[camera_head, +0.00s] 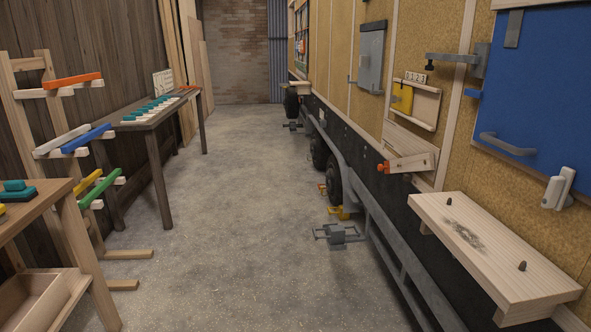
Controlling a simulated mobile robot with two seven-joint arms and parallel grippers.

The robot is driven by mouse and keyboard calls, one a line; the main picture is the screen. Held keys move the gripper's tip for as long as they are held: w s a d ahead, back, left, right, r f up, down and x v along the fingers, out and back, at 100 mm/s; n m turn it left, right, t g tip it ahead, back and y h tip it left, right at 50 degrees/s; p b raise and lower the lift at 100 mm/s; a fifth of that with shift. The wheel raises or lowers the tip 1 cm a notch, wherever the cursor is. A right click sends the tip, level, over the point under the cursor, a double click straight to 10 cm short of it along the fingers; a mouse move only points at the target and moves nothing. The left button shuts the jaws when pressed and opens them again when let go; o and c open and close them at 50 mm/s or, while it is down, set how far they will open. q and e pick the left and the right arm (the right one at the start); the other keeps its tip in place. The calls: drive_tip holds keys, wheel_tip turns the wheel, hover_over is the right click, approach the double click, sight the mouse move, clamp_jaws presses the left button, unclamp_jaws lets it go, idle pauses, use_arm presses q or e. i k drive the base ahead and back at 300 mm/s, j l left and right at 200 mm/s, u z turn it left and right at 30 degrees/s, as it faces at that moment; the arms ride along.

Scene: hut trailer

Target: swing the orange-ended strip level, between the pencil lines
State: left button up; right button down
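A pale wooden strip (412,163) with an orange end (382,168) is on the side of the trailer, right of centre. It tilts slightly, with its orange end at the left and lower than its right end. Just above it is a pale board (408,142) that slopes down to the right. Pencil lines are too small to make out. Neither of my grippers shows in this view.
A pale wooden shelf (440,214) with two dark pegs juts from the trailer at the right. A blue panel (545,80) with a grey handle is above it. A rack with coloured bars (88,138) and a workbench (165,116) stand at the left. The middle floor is clear.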

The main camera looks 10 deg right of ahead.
sight(426, 161)
drive_tip(key=i+z, duration=0.2)
drive_tip(key=i, duration=0.2)
drive_tip(key=i+j+z, duration=0.15)
drive_tip(key=i, duration=0.25)
drive_tip(key=i+j+z, duration=0.2)
drive_tip(key=i, duration=0.2)
drive_tip(key=i+j+z, duration=0.2)
drive_tip(key=i+z, duration=0.2)
drive_tip(key=i+j+z, duration=0.25)
drive_tip(key=z, duration=0.15)
drive_tip(key=i+j+z, duration=0.25)
drive_tip(key=z, duration=0.15)
drive_tip(key=i+j+z, duration=0.15)
drive_tip(key=j+z, duration=0.25)
drive_tip(key=j, duration=0.15)
